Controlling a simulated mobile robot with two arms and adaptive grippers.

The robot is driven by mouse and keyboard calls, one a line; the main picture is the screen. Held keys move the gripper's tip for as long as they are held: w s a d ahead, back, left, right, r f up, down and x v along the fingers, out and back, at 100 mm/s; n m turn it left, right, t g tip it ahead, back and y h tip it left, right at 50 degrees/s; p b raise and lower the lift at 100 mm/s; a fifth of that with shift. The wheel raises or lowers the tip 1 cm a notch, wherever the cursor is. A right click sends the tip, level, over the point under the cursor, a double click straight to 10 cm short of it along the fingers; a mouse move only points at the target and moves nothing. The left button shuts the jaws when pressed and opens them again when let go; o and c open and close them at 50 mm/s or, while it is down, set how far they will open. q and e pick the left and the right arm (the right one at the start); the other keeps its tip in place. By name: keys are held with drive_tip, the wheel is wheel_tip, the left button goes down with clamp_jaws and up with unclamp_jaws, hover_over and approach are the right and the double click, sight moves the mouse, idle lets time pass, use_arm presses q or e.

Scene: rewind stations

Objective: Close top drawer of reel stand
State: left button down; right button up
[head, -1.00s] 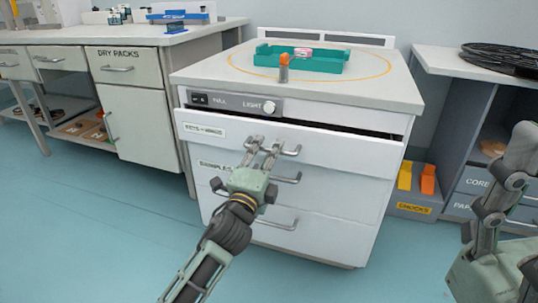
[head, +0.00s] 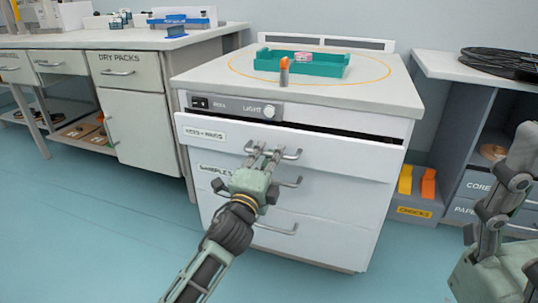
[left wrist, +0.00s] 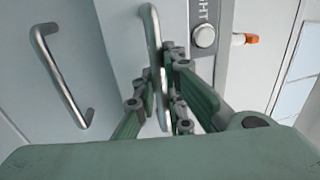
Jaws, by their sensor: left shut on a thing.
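The reel stand (head: 400,97) is a white cabinet with drawers in the middle of the head view. Its top drawer (head: 345,156) stands a little out, with a dark gap above its front, widest toward the right. My left gripper (head: 263,155) is shut on the top drawer's bar handle (head: 291,154). The left wrist view shows this handle (left wrist: 152,40) upright between the fingers (left wrist: 165,95). Only links of my right arm show at the right edge of the head view; its gripper is not seen.
A green tray (head: 335,70) and an orange-tipped object (head: 284,70) stand on the stand's top. A bench (head: 130,47) is at left, shelves with orange chocks (head: 428,183) at right. The floor in front is clear.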

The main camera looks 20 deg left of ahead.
sight(275, 146)
use_arm(q)
drive_tip(key=w, duration=0.4)
drive_tip(key=shift+w, duration=0.15)
drive_tip(key=c, duration=1.8)
unclamp_jaws()
drive_tip(key=shift+d, duration=0.1)
